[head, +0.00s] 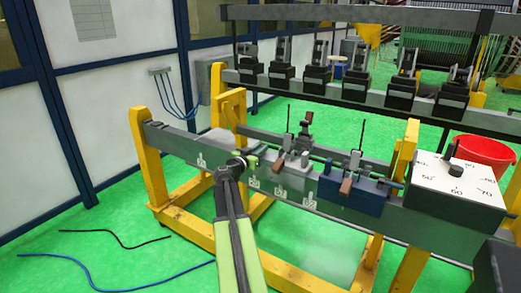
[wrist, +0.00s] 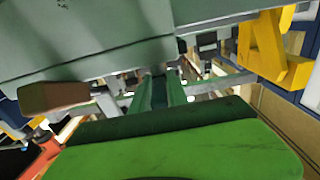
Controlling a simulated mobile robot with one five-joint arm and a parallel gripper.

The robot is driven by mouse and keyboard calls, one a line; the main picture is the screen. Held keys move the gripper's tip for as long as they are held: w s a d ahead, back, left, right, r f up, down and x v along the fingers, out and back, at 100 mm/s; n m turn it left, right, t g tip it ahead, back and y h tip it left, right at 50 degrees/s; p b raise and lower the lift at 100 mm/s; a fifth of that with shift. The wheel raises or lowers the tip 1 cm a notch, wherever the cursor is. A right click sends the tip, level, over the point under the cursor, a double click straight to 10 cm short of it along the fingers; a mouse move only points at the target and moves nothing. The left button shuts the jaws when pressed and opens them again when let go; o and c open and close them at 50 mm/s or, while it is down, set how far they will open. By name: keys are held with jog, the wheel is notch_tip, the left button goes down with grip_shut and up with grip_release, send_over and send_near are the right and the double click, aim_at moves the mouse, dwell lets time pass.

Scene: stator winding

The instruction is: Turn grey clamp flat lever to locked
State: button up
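The grey clamp (head: 293,157) sits on the long grey beam, right of centre in the head view. A brown-tipped flat lever (head: 278,166) sticks out at its front, and a dark upright handle (head: 305,130) rises behind. My gripper (head: 244,160) is left of the clamp, apart from the lever in the head view. In the wrist view its two green fingers (wrist: 160,92) show a narrow gap with nothing held between them. A brown lever end (wrist: 55,95) lies left of the fingers there, under a large grey-green surface (wrist: 85,40). I cannot tell whether the lever is locked.
A blue clamp (head: 365,200) with its own brown lever stands right of the grey one. A white dial box (head: 430,185) and a red bucket (head: 485,150) are farther right. Yellow posts (head: 150,165) support the beam. Green floor in front is mostly clear, with loose cables at left.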

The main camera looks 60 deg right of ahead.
grip_shut()
dwell(0.9)
